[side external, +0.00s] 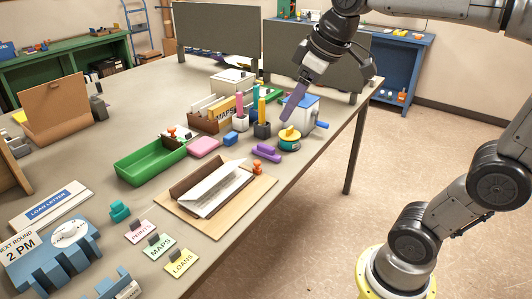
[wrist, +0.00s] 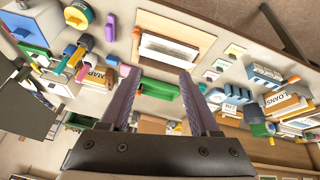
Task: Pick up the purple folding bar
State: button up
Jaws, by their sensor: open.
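The purple folding bar (side external: 266,152) lies on the table in the side external view, left of the round yellow and teal item and behind the small orange-handled stamp. A small purple shape near the top of the wrist view (wrist: 111,21) looks like the same bar. My gripper (side external: 290,114) hangs above the table, up and to the right of the bar, with clear space between them. In the wrist view its two purplish fingers (wrist: 160,72) are spread apart with nothing held between them.
The round yellow and teal item (side external: 289,139) stands close to the bar. Pencil cups (side external: 262,130) and a white-blue sharpener-like box (side external: 300,112) stand behind. A pink block (side external: 204,146), green tray (side external: 150,163) and open folder (side external: 245,198) lie to the left and front.

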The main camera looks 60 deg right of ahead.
jog(key=w+d+g, duration=0.1)
jog(key=w+d, duration=0.3)
jog(key=w, duration=0.3)
jog(key=m+g, duration=0.2)
jog(key=g, duration=0.1)
send_over(266, 146)
jog(key=s, duration=0.2)
notch_tip(266, 146, down, 15)
jog(key=f, duration=0.4)
jog(key=w+f, duration=0.1)
jog(key=f, duration=0.2)
jog(key=shift+d, duration=0.4)
jog(key=shift+w+a+f, duration=0.15)
jog(key=shift+f, duration=0.8)
jog(key=shift+w+a+f, duration=0.1)
jog(key=shift+w+f, duration=0.1)
jog(key=shift+f, duration=0.7)
jog(key=shift+w+a+f, duration=0.15)
jog(key=shift+f, duration=0.8)
grip_shut()
